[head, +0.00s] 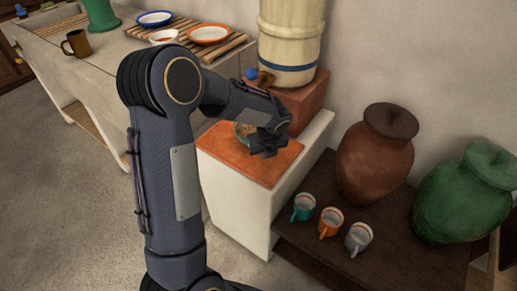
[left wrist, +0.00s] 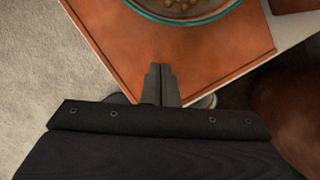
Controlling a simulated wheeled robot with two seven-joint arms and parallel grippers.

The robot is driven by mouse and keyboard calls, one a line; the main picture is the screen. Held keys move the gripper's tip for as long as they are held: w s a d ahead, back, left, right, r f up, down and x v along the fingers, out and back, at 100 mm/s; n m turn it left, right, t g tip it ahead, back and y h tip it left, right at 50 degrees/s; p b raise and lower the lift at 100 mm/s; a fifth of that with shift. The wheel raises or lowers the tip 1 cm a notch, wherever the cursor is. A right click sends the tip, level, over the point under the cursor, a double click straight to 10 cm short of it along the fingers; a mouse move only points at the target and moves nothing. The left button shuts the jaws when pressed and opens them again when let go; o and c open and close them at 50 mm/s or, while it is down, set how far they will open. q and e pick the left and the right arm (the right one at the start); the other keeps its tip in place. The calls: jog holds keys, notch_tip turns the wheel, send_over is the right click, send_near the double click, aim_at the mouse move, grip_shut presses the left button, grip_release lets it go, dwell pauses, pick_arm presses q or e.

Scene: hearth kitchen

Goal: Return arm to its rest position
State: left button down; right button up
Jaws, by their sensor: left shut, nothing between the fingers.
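My left arm comes in from the lower left in the head view and bends over at the elbow. My left gripper (head: 268,143) is above the orange top (head: 262,172) of the white stand. In the left wrist view the left gripper (left wrist: 160,70) has its two fingers together, with nothing between them. A bowl with a teal rim (left wrist: 182,20) and small brown pieces in it is beyond the fingertips. In the head view the bowl is mostly hidden behind the gripper. My right gripper is in neither view.
A wooden barrel (head: 291,35) stands behind on a terracotta block (head: 300,95). Three mugs, teal (head: 303,207), orange (head: 330,222) and grey (head: 358,237), stand on a dark low shelf. A brown jar (head: 373,160) and a green jar (head: 465,195) are at right. Plates and a brown mug (head: 76,44) are on the back-left counter.

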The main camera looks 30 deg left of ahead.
pick_arm(q)
jog(key=p+v, duration=0.2)
jog(key=v, duration=0.8)
jog(key=s+d+r+n+t+h, duration=0.1)
jog(key=s+d+r+n+h, duration=0.1)
jog(key=s+n, duration=0.65)
jog(key=s+d+r+n+t+h, duration=0.1)
jog(key=s+d+r+n+h, duration=0.1)
jog(key=s+n, duration=0.6)
jog(key=s+d+r+n+t+h, duration=0.1)
jog(key=s+d+r+n+h, duration=0.1)
jog(key=s+n, duration=0.65)
notch_tip(320, 180, up, 14)
jog(key=n+p, duration=0.2)
jog(key=p, duration=1.2)
jog(key=shift+w+d+n, duration=0.3)
jog(key=shift+w, duration=0.2)
